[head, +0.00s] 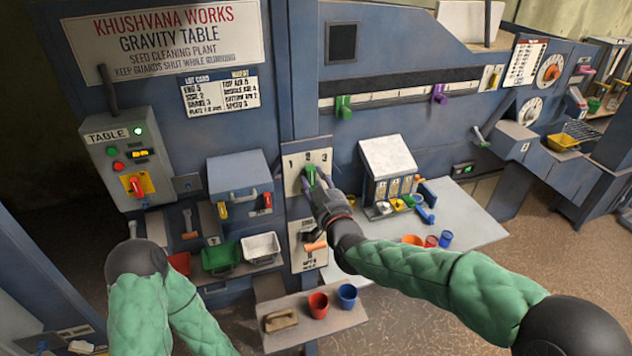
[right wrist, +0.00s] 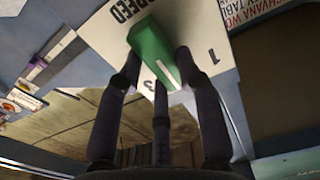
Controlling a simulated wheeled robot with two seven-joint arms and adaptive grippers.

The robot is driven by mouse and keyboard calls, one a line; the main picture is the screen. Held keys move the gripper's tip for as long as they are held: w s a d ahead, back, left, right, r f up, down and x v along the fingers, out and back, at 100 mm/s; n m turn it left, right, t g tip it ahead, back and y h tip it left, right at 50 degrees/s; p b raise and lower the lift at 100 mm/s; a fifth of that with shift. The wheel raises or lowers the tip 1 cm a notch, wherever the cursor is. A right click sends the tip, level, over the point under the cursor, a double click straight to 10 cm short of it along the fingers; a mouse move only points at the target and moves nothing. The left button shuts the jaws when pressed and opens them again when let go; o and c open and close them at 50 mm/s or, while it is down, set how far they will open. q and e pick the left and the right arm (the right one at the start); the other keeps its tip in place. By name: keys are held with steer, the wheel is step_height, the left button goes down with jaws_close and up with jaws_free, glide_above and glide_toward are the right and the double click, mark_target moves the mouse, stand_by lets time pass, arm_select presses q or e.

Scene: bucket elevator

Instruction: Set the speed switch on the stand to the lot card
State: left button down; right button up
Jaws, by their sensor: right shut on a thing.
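The speed switch is a green lever knob (head: 309,176) on a white plate (head: 293,165) marked 1, 2 and 3. My right gripper (head: 317,187) is shut on the green knob from the front. In the right wrist view the fingers flank the knob (right wrist: 153,50); its white line points between 1 and 3, nearer the 3. The 2 is hidden there, and the exact setting cannot be told. The lot card (head: 220,92) hangs on the wall at upper left; its last line seems to read SPEED 3.
A grey TABLE control box (head: 128,158) with lit green lamp hangs at left. Below the plate is another panel with an orange handle (head: 315,246). A shelf (head: 335,325) holds red and blue cups. A white sampler box (head: 388,157) stands close right of my right gripper.

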steer(key=shift+f+m+b, duration=0.15)
steer(key=shift+m+b, duration=0.25)
steer(key=shift+b, duration=0.45)
steer(key=shift+d+f+m+b, duration=0.1)
steer(key=shift+m+b, duration=1.95)
steer(key=shift+b, duration=0.75)
steer(key=shift+d+f+m+b, duration=0.1)
steer(key=shift+m+b, duration=1.95)
steer(key=shift+b, duration=0.7)
steer(key=o, duration=1.1)
steer(key=shift+w, duration=0.1)
steer(key=shift+o, duration=0.2)
steer(key=v, duration=1.2)
